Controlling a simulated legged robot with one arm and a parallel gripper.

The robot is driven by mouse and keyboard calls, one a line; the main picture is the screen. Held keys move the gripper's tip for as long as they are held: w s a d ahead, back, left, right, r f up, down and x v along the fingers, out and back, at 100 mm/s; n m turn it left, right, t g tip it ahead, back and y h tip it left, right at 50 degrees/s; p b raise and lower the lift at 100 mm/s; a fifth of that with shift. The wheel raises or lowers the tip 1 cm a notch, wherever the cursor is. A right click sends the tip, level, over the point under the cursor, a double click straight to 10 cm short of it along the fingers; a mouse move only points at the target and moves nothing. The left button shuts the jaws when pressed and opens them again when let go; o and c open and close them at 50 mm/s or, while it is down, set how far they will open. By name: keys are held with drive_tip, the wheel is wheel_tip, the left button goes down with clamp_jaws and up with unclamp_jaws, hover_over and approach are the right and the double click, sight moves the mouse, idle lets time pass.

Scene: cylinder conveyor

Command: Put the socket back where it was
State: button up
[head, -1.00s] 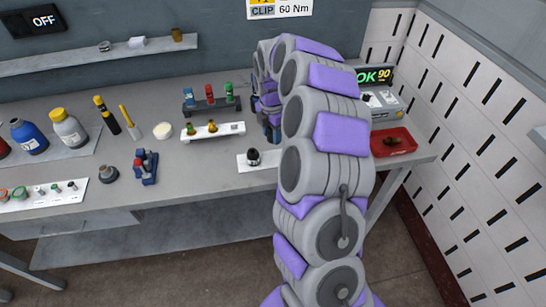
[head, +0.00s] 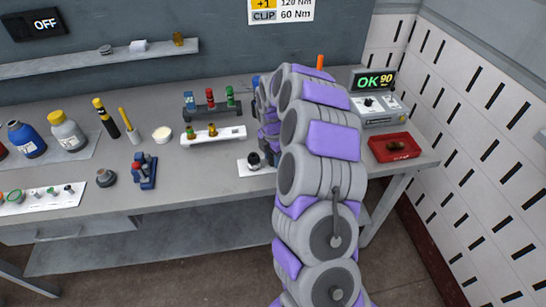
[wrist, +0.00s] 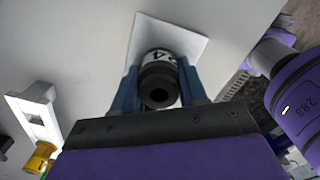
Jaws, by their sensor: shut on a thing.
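The socket (wrist: 160,80) is a dark cylinder with a pale band that carries a printed number. In the wrist view it sits between the two blue fingers of my gripper (wrist: 160,73), which is shut on it. Its open dark end faces the wrist camera. A white plate (wrist: 150,32) lies behind it on the bench; I cannot tell whether the socket touches it. In the head view the socket (head: 253,161) shows at the white plate (head: 245,171), left of my arm. My arm hides most of my gripper there.
A white holder (head: 235,132) with small coloured pieces and a dark rack (head: 210,108) stand behind. A tester (head: 382,112) reads OK 90; a red tray (head: 408,154) holds a brown thing. A blue tool (head: 144,173) stands left.

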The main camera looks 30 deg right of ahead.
drive_tip(key=o, duration=1.2)
wheel_tip(320, 180, up, 12)
drive_tip(key=f+p, duration=0.1)
drive_tip(key=p, duration=0.2)
drive_tip(key=s+a+r+m, duration=0.4)
drive_tip(key=s+a+r, duration=0.3)
drive_tip(key=s+a, duration=0.1)
drive_tip(key=s+a+m, duration=0.2)
drive_tip(key=s+m, duration=0.3)
drive_tip(key=s, duration=0.5)
drive_tip(key=s+a+r+m+g, duration=0.1)
drive_tip(key=s+a+m, duration=0.2)
drive_tip(key=s+m, duration=0.3)
drive_tip(key=s+a+r+m, duration=0.1)
drive_tip(key=s+a+m, duration=0.2)
drive_tip(key=s, duration=1.3)
drive_tip(key=shift+r+m+g, duration=0.15)
drive_tip(key=shift+m+g, duration=0.25)
drive_tip(key=shift+m, duration=0.9)
drive_tip(key=shift+w, duration=0.1)
